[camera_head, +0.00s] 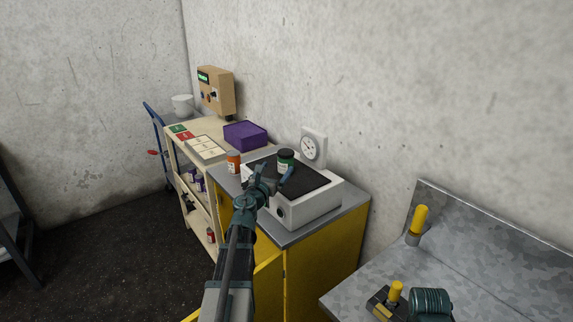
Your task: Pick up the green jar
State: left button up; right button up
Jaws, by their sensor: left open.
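The green jar (285,161) has a dark lid and stands upright on the dark top of a white bench device (318,203). My left gripper (274,175) is open, just in front of the jar and below it in the picture. Its blue fingers (287,175) overlap the jar's lower edge in the view. I cannot tell whether they touch it. My right gripper is not in view.
A yellow cabinet (318,270) carries the device. A purple box (245,135) sits on a beige cart (207,127) to the left. A metal bench (480,270) with yellow-handled parts stands at the right.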

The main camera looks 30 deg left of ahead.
aim_at(289, 150)
pick_arm(q)
jog(key=w, duration=0.2)
jog(key=w+a, duration=0.1)
jog(key=w, duration=0.5)
jog(key=shift+w+a, duration=0.2)
jog(key=shift+a, duration=0.1)
jog(key=shift+w+r, duration=0.1)
jog(key=shift+w, duration=0.2)
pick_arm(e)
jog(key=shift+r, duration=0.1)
pick_arm(q)
jog(key=w, duration=0.2)
jog(key=w+a, duration=0.1)
jog(key=w, duration=0.1)
jog(key=shift+w+r, duration=0.1)
jog(key=shift+w, duration=0.1)
jog(key=shift+s, duration=0.1)
jog(key=shift+c, duration=0.3)
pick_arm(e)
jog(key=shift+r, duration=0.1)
pick_arm(q)
jog(key=c, duration=1.4)
jog(key=shift+r+p, duration=0.2)
jog(key=shift+p, duration=0.15)
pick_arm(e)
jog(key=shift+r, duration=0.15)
